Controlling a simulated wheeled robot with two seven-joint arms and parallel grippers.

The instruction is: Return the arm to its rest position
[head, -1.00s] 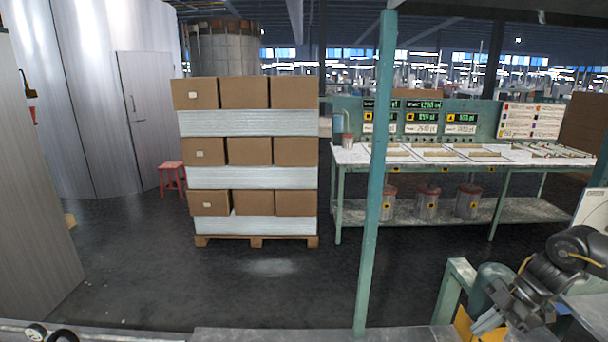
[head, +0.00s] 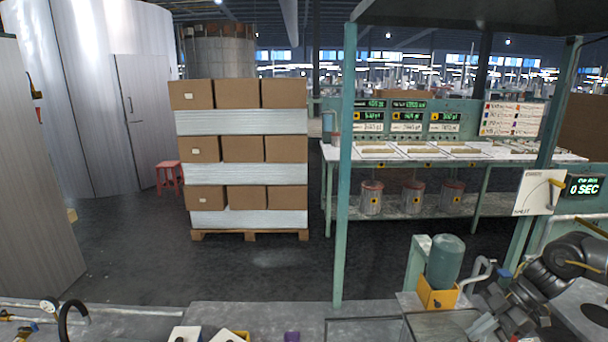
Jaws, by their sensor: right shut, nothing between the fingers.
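My right gripper (head: 484,328) is low at the right in the head view, at the end of my dark grey arm. It points down and to the left, over the workbench, and is shut and empty. It is to the right of a green cylinder (head: 446,262) in a yellow holder (head: 436,294), with a small gap in the picture. Some of the gripper is hard to make out against the cluttered bench. My left gripper is not in view.
A green post (head: 345,200) stands at the front bench edge (head: 260,312). Beyond are stacked cartons (head: 237,145) on a pallet and a long table (head: 400,152). Floor between is clear.

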